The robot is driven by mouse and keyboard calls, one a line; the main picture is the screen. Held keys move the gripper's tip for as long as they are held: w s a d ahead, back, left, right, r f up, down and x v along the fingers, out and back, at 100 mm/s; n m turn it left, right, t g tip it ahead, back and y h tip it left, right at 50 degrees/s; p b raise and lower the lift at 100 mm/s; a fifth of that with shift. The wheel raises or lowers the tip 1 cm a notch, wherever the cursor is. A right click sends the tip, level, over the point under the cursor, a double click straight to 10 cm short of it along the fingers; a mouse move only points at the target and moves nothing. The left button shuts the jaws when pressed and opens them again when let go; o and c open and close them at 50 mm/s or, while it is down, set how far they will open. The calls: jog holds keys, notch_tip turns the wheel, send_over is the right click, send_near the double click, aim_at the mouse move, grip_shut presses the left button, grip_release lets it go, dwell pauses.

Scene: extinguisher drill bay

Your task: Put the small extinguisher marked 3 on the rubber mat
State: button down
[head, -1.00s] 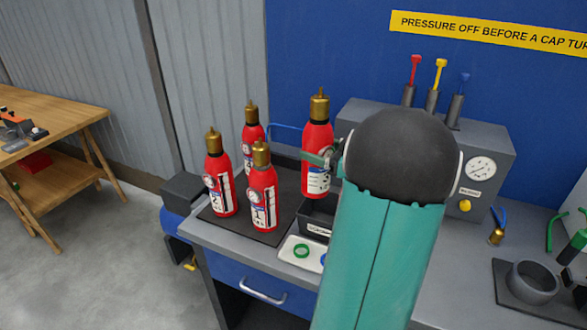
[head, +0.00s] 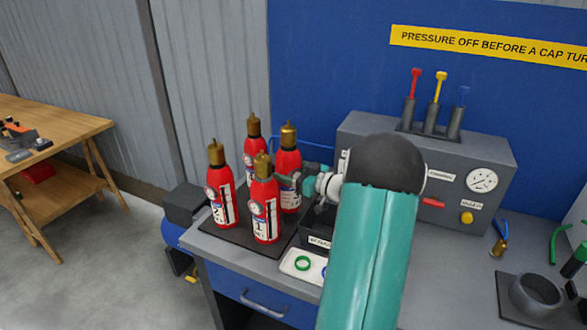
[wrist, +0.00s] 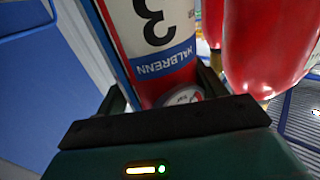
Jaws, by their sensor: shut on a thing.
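The small extinguisher marked 3 (wrist: 155,35) fills the upper middle of the wrist view, its label upside down there. In the head view it is the red cylinder with a brass top (head: 288,162), behind and right of extinguisher 1 (head: 265,208). My gripper (wrist: 162,92) is shut on it; in the head view the gripper (head: 306,184) reaches it from the right. The dark rubber mat (head: 228,234) lies on the bench with extinguishers 1 and 2 (head: 221,188) standing on it. The held one's base is partly hidden, so I cannot tell whether it touches the mat.
Another red extinguisher (head: 253,140) stands at the back of the mat, close by. A dark labelled bin (head: 316,240) and a white tray with rings (head: 290,263) sit right of the mat. A grey control panel (head: 462,150) with levers stands behind my arm.

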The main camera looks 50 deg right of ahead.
jog(key=shift+w+f, duration=0.1)
jog(key=shift+w, duration=0.25)
jog(key=shift+f, duration=1.6)
jog(key=shift+w+f, duration=0.1)
jog(key=shift+f, duration=0.05)
jog(key=shift+c, duration=0.9)
grip_release()
jog(key=shift+f, duration=0.2)
jog(key=shift+r, duration=0.15)
jog(key=s+d, duration=0.1)
jog(key=s, duration=0.6)
jog(key=shift+s, duration=0.3)
